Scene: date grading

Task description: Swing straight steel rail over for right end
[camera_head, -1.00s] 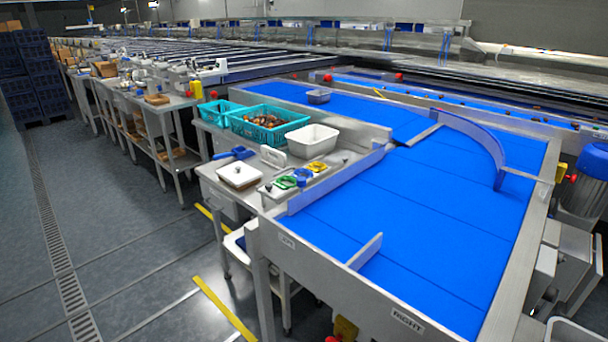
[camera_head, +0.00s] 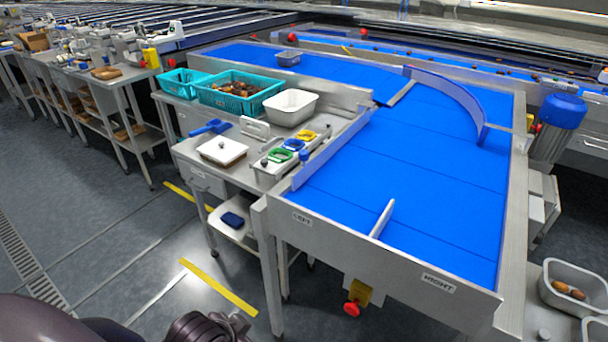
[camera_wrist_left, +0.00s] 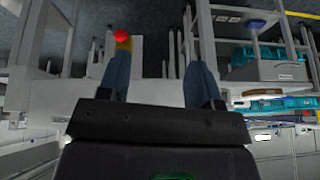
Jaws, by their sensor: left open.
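A short straight grey steel rail (camera_head: 401,94) lies slantwise on the blue belt (camera_head: 420,150) in the head view, beside the left end of a curved rail (camera_head: 462,96). A short upright divider (camera_head: 382,219) stands at the belt's near end, between the LEFT label (camera_head: 302,218) and the RIGHT label (camera_head: 438,283). In the left wrist view my left gripper (camera_wrist_left: 158,76) is open, with nothing between its fingers. In the head view only dark parts of my arm show at the bottom left, away from the rails. My right gripper is not in view.
A steel side table (camera_head: 190,150) left of the belt holds teal crates (camera_head: 240,108), a white tub (camera_head: 291,121) and coloured rings. A red stop button (camera_head: 351,309) sits below the belt's front edge. A blue motor (camera_head: 562,112) stands at the right. Floor at left is clear.

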